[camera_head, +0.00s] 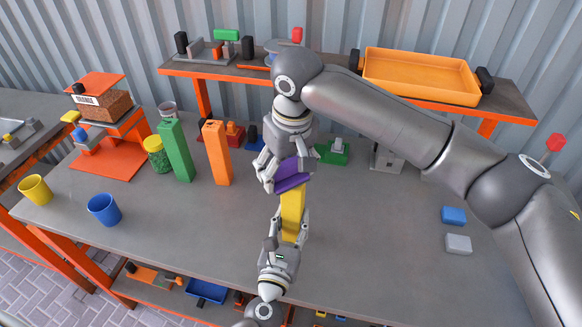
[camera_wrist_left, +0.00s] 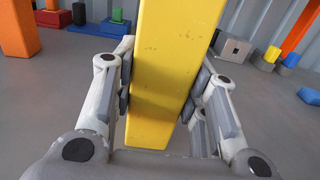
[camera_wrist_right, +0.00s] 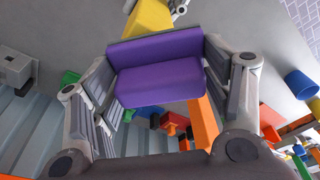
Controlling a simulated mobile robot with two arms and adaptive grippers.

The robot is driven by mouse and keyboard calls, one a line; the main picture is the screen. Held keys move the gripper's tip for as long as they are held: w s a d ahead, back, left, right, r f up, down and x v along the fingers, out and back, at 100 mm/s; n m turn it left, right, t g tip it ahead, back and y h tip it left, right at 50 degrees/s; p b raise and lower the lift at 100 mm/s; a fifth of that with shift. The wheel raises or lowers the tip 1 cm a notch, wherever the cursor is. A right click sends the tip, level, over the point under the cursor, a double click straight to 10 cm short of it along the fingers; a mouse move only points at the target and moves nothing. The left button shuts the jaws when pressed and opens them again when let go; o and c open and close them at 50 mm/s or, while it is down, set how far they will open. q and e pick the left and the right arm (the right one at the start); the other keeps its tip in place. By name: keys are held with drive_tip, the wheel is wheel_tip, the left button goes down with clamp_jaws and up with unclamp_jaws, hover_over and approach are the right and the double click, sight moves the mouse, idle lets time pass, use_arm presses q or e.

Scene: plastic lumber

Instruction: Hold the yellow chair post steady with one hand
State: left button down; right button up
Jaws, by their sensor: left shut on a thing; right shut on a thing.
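The yellow chair post (camera_head: 292,212) stands near the middle of the bench, and its lower part is between the fingers of my left gripper (camera_head: 289,238). In the left wrist view the post (camera_wrist_left: 172,55) fills the space between both fingers, which press on its sides. My right gripper (camera_head: 284,178) is shut on a purple block (camera_head: 293,175) at the upper end of the post. In the right wrist view the purple block (camera_wrist_right: 160,80) lies across between the fingers, with the yellow post just beyond it. Whether block and post touch is unclear.
A green post (camera_head: 176,150) and an orange post (camera_head: 217,152) stand to the left. A blue cup (camera_head: 103,210) and a yellow cup (camera_head: 36,189) are near the left front. An orange tray (camera_head: 420,77) sits on the back shelf. Small blue and grey blocks lie right.

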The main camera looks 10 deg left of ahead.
sight(304, 177)
drive_tip(key=d, duration=0.3)
drive_tip(key=shift+d+f, duration=0.1)
drive_tip(key=shift+d, duration=0.2)
drive_tip(key=shift+r, duration=4.25)
drive_tip(key=shift+f, duration=0.2)
drive_tip(key=shift+f, duration=3.35)
drive_tip(key=shift+a+f, duration=0.45)
drive_tip(key=shift+f, duration=0.15)
drive_tip(key=shift+c, duration=0.5)
drive_tip(key=shift+a, duration=1.55)
drive_tip(key=shift+d+f, duration=0.1)
drive_tip(key=shift+d, duration=1.95)
drive_tip(key=shift+a+r, duration=0.1)
drive_tip(key=shift+r, duration=4)
